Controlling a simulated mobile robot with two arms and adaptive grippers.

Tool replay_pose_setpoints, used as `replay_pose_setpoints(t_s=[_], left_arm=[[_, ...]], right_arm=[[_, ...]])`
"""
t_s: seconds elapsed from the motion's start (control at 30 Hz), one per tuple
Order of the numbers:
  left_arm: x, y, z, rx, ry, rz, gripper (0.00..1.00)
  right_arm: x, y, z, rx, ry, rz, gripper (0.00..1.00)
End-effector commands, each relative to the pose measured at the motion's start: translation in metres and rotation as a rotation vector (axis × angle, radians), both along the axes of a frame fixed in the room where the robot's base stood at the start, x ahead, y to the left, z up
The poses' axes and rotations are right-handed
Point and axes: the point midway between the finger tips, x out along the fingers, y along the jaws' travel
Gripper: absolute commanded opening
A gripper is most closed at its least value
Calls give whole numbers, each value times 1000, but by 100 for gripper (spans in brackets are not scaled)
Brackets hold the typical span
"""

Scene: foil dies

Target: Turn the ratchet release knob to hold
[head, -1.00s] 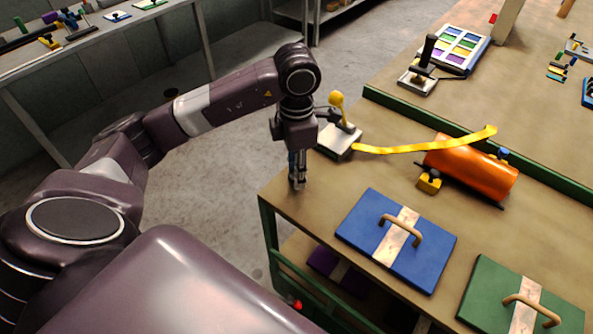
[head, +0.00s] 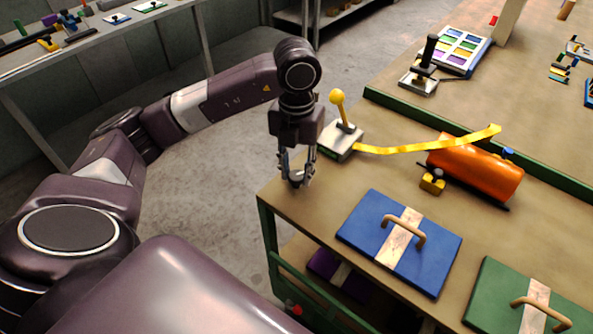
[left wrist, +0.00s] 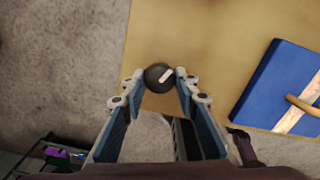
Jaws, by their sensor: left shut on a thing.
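The knob (left wrist: 157,79) is round and black with a white pointer bar, near the table's corner. In the left wrist view the bar slants from lower left to upper right. My left gripper (head: 297,181) points down over it, with a fingertip on each side, and is shut on it. In the head view the fingers largely hide the knob. No hold marking is readable. My right gripper is not in view.
A grey block with a yellow-ball lever (head: 338,97) stands just behind my left gripper. A yellow strap (head: 425,147) runs right towards an orange cylinder (head: 478,168). A blue panel with a handle (head: 365,222) and a green panel (head: 491,294) lie in front.

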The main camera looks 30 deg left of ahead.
Motion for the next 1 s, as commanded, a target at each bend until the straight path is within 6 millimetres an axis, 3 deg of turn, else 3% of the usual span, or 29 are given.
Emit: replay_pose_setpoints(t_s=[0.5, 1.0], left_arm=[[1, 1, 2, 0, -5, 389, 4], [2, 1, 2, 0, -6, 493, 4]], right_arm=[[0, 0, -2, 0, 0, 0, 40], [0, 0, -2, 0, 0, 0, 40]])
